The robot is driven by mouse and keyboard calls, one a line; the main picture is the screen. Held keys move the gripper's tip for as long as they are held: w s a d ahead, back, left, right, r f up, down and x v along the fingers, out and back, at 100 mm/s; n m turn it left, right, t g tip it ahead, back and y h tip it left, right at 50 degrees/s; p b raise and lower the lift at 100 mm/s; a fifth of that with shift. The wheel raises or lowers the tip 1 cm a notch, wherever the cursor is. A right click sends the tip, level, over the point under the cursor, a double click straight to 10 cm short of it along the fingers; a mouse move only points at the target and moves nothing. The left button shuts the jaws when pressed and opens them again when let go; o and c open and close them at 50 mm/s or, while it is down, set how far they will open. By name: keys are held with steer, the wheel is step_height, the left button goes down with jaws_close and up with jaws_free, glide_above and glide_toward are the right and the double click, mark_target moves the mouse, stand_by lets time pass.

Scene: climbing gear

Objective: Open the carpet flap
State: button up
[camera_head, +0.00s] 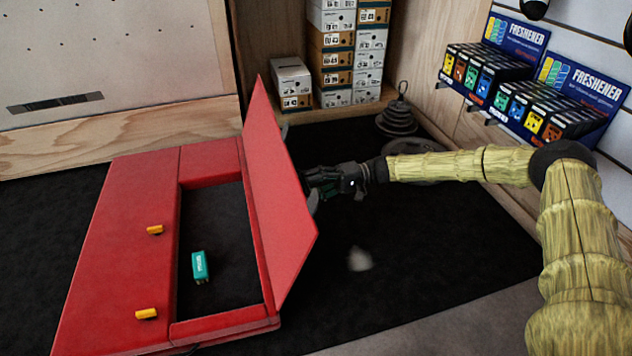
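The red flap (277,195) stands raised along the right side of the red pad (120,240), a little past upright and leaning to the right. Below it a rectangular opening with a dark floor (222,225) is uncovered. My gripper (316,188) is on the right, outer side of the flap, close to its upper face. I cannot tell if it touches the flap. The fingers are dark and partly hidden, so their opening is not clear.
A small teal box (200,266) lies in the opening. Two yellow pieces (155,230) sit on the pad. Shoe boxes (335,55), stacked weights (398,115) and a freshener display (530,85) stand behind. Dark floor (430,250) to the right is mostly clear.

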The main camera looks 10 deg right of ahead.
steer(key=shift+s+d+f, duration=0.2)
steer(key=shift+d+f, duration=0.05)
steer(key=shift+f, duration=0.05)
steer(key=shift+c, duration=0.5)
steer(key=d+r, duration=0.1)
steer(key=d, duration=1.1)
steer(key=shift+w+d, duration=0.15)
steer(key=shift+w, duration=0.3)
steer(key=shift+r, duration=0.15)
steer(key=shift+c, duration=0.2)
